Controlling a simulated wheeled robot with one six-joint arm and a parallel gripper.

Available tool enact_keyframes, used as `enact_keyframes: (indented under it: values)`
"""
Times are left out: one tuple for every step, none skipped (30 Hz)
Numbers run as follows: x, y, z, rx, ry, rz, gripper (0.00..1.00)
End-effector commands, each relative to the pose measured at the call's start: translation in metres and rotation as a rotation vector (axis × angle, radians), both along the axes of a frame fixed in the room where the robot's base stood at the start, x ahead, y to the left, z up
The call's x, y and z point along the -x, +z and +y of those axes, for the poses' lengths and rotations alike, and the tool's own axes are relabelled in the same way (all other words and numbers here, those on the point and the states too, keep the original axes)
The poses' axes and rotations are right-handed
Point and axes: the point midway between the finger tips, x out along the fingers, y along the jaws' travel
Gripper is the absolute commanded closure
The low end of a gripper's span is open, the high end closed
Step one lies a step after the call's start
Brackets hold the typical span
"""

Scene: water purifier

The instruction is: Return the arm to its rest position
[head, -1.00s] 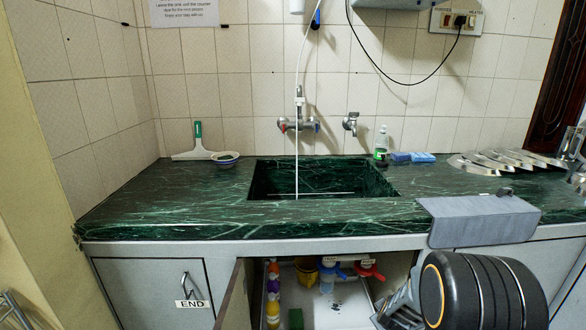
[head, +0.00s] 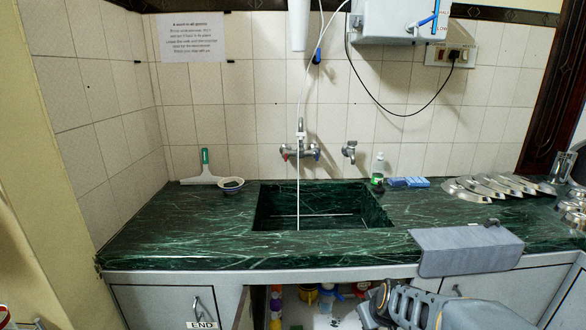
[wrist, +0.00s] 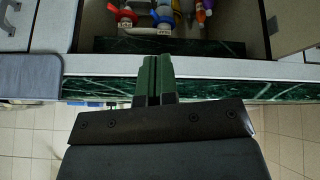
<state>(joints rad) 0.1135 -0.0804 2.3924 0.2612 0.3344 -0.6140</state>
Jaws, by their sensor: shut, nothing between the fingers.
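My arm (head: 415,308) shows at the lower right of the head view, in front of the open cabinet under the counter. In the wrist view my gripper (wrist: 156,75) has its two fingers together with nothing between them. The fingers point toward the open cabinet and overlap the counter's edge in that view. I cannot tell whether they touch it. Most of the arm is cut off by the bottom of the head view.
The green marble counter (head: 190,240) holds a sink (head: 320,208). A grey cloth (head: 465,250) hangs over its front edge. In the open cabinet are a red valve (wrist: 127,17), a blue valve (wrist: 163,14) and bottles (wrist: 205,8). A cabinet door (wrist: 290,25) stands open beside them.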

Motion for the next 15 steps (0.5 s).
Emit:
enact_keyframes:
  values:
    - [0.013,0.057,0.009,-0.022,-0.011,0.011,1.00]
    - [0.022,0.074,0.013,-0.035,-0.023,0.027,1.00]
    - [0.033,0.096,0.017,-0.050,-0.040,0.048,1.00]
    - [0.042,0.110,0.020,-0.059,-0.054,0.063,1.00]
    - [0.051,0.123,0.022,-0.065,-0.070,0.078,1.00]
    - [0.061,0.140,0.025,-0.073,-0.089,0.097,1.00]
    - [0.069,0.151,0.026,-0.076,-0.104,0.110,1.00]
    - [0.076,0.161,0.027,-0.080,-0.120,0.121,1.00]
    - [0.085,0.173,0.028,-0.083,-0.141,0.136,1.00]
    - [0.092,0.181,0.029,-0.085,-0.154,0.147,1.00]
    - [0.097,0.188,0.029,-0.085,-0.167,0.155,1.00]
    - [0.104,0.196,0.029,-0.085,-0.184,0.165,1.00]
    - [0.108,0.201,0.029,-0.086,-0.195,0.172,1.00]
    - [0.112,0.205,0.029,-0.085,-0.205,0.178,1.00]
    - [0.117,0.209,0.029,-0.084,-0.217,0.184,1.00]
